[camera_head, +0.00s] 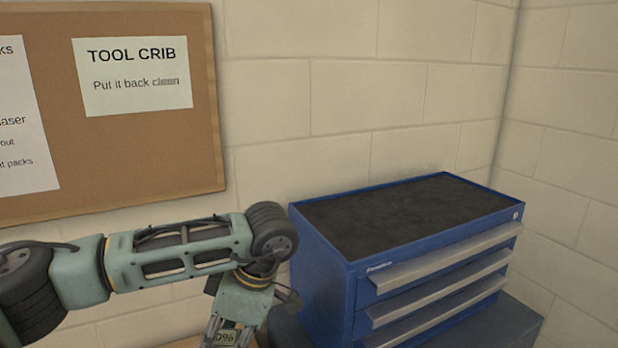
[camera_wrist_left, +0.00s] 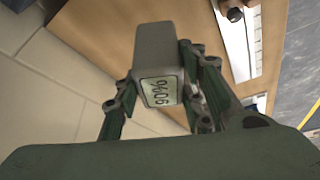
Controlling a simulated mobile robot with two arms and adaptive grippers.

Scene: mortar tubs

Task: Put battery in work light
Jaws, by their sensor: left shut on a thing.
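My left gripper (camera_head: 232,335) shows at the bottom of the head view, its fingers running out of the frame. It is shut on a grey block with a pale number label, which looks like the battery (camera_wrist_left: 155,50). In the left wrist view the battery sits between the two fingers, label facing the camera. In the head view only part of its label (camera_head: 226,338) shows between the fingers. I cannot make out a work light in either view. My right gripper is not in view.
A blue drawer chest (camera_head: 335,277) with a dark top stands right of my left arm. A cork board (camera_head: 130,150) hangs on the block wall. In the wrist view, a wooden surface (camera_wrist_left: 95,25) lies below the battery, with a pale strip (camera_wrist_left: 237,55) and a small dark round object (camera_wrist_left: 235,14).

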